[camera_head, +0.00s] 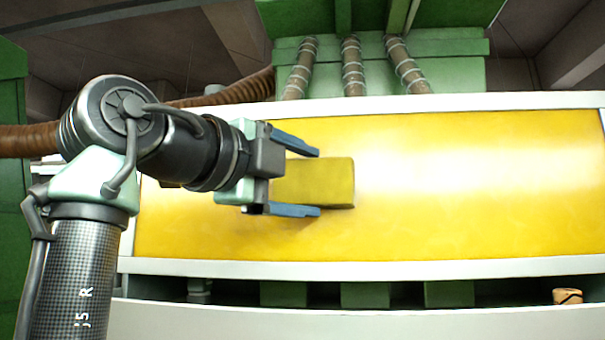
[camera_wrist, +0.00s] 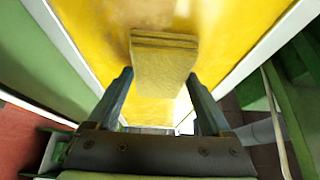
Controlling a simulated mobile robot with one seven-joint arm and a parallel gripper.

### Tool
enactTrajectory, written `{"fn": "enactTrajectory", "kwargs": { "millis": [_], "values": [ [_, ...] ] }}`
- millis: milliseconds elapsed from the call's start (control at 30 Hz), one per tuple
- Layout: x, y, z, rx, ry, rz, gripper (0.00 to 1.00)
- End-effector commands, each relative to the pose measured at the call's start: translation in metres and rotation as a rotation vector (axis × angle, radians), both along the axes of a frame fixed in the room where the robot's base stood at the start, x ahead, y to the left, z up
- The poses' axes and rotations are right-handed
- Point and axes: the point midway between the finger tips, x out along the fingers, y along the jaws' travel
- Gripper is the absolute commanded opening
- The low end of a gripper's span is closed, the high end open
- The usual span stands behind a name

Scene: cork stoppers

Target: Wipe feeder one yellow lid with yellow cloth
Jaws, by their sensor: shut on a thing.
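The yellow lid (camera_head: 460,195) is a broad, glossy yellow panel framed in white, filling the middle and right of the head view. It also fills the centre of the wrist view (camera_wrist: 100,35). My gripper (camera_head: 319,182) is over the left part of the lid. It is shut on the yellow cloth (camera_head: 325,183), a folded, dull yellow block between its two blue-grey fingers. In the wrist view the cloth (camera_wrist: 163,60) shows folded layers and sticks out past the fingertips. It looks close against the lid, but I cannot tell whether it touches.
Several ribbed brown hoses (camera_head: 352,70) rise behind the lid to green machinery. A thick brown hose runs behind my arm at left. White rims (camera_head: 400,269) border the lid. A small cork-coloured piece (camera_head: 567,296) is at lower right. The lid's right part is clear.

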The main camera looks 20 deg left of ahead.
Motion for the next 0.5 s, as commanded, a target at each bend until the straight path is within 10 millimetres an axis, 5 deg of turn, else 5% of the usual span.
{"fn": "enactTrajectory", "kwargs": {
  "millis": [500],
  "values": [
    [-0.011,0.037,0.0,-0.002,0.005,0.005,0.39]
  ]
}}
